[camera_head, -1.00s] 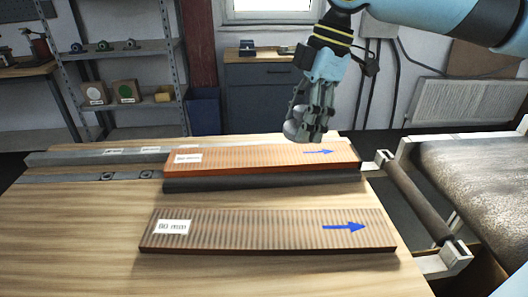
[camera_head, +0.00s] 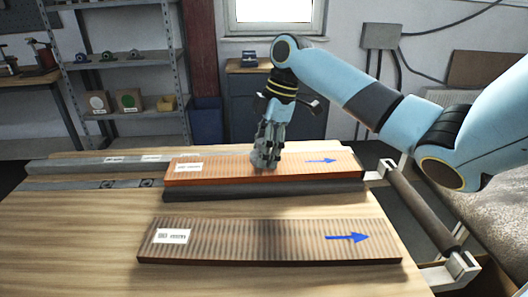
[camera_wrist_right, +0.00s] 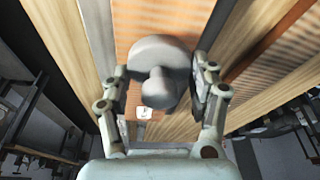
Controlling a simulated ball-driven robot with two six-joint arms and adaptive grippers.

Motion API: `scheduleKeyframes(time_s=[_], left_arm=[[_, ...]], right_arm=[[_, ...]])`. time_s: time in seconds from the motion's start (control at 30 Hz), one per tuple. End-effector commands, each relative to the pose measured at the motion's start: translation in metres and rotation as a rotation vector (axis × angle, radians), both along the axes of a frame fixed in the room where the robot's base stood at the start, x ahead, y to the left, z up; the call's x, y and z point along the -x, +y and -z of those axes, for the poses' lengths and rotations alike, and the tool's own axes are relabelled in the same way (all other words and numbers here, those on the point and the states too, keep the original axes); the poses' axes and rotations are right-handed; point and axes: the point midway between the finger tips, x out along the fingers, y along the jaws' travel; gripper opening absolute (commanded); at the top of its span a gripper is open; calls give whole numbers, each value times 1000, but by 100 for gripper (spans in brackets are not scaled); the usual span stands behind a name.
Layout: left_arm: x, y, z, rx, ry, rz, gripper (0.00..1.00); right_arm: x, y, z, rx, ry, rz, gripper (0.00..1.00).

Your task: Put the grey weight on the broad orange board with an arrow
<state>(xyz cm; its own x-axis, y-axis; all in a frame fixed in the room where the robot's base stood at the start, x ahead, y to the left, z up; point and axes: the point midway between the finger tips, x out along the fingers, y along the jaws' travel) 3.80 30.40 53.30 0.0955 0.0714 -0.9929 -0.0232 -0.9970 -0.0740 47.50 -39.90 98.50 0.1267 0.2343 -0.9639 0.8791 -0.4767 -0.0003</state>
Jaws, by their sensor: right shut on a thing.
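My right gripper (camera_head: 268,150) is shut on the grey weight (camera_head: 262,160), a rounded metal piece with a knob. In the right wrist view the weight (camera_wrist_right: 160,65) sits between the two fingers. It is over the middle of the orange board (camera_head: 222,168), which has a blue arrow at its right end and a white label at its left. I cannot tell whether the weight touches this board. A second, browner board (camera_head: 260,238), also with a blue arrow and a label, lies nearer on the table. My left gripper is not in view.
The orange board lies on a dark grey bar (camera_head: 260,189). Grey rails (camera_head: 80,165) run along the table's left back. The wooden table (camera_head: 80,235) is bare at the front left. A conveyor roller (camera_head: 425,210) stands beyond its right edge.

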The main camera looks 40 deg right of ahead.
Motion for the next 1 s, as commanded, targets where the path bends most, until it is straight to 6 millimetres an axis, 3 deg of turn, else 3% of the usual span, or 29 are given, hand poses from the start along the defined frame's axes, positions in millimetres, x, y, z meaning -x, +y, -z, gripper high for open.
scheduleKeyframes(time_s=[0.1, 0.4, 0.43, 0.6, 0.87, 1.0], left_arm=[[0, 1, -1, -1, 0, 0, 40], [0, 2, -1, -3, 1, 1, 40], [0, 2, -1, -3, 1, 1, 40], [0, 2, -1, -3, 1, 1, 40], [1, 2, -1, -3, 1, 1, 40], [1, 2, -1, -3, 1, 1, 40]], right_arm=[[0, 0, 10, 0, -2, -1, 8], [0, 0, 12, 0, -2, 0, 8], [0, 0, 13, 0, -1, 0, 62], [0, 0, 13, 0, -1, 0, 84], [0, 0, 12, 0, -1, 0, 84], [1, -3, 3, 3, -3, 1, 84]])
